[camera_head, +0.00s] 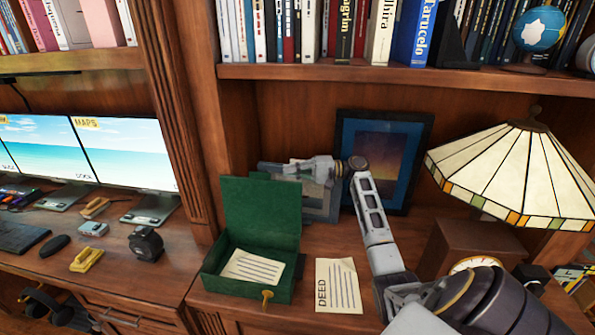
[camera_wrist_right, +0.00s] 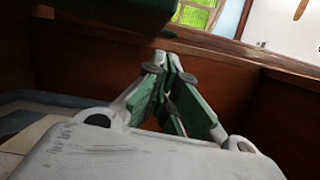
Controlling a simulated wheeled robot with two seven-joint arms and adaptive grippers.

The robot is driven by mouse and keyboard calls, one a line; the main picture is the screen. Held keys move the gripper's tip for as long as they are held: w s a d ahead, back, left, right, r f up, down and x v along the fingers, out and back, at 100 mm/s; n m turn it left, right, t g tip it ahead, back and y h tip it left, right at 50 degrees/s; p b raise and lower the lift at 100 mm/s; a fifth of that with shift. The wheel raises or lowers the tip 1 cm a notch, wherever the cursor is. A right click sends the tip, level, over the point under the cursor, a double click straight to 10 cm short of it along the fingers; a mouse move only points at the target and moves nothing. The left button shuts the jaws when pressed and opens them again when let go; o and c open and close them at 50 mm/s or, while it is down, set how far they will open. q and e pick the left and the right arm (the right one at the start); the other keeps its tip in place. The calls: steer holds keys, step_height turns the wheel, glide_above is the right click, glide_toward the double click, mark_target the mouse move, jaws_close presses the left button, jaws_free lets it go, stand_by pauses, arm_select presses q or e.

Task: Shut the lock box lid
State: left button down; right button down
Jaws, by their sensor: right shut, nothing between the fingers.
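The green lock box (camera_head: 222,286) stands on the desk in the head view. Its lid (camera_head: 260,207) is open and stands upright at the back. A sheet of paper with lines (camera_head: 252,267) lies inside, and a gold key (camera_head: 267,296) is at the front. My right gripper (camera_head: 268,168) is behind and just above the lid's top edge, pointing left; I cannot tell if it touches the lid. In the wrist view its fingers (camera_wrist_right: 170,80) meet at the tips with nothing between them. A dark green edge, perhaps the lid, shows at the top there. My left gripper is not in view.
A deed paper (camera_head: 338,287) lies right of the box. A framed picture (camera_head: 385,150) leans behind my right arm. A stained-glass lamp (camera_head: 520,175) stands at the right on a wooden box. Monitors (camera_head: 125,152) and a tape measure (camera_head: 146,243) are on the left desk.

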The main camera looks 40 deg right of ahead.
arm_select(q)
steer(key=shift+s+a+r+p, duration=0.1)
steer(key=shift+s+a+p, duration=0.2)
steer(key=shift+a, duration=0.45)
arm_select(e)
steer(key=x, duration=0.6)
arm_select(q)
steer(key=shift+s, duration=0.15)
arm_select(e)
steer(key=shift+a, duration=0.1)
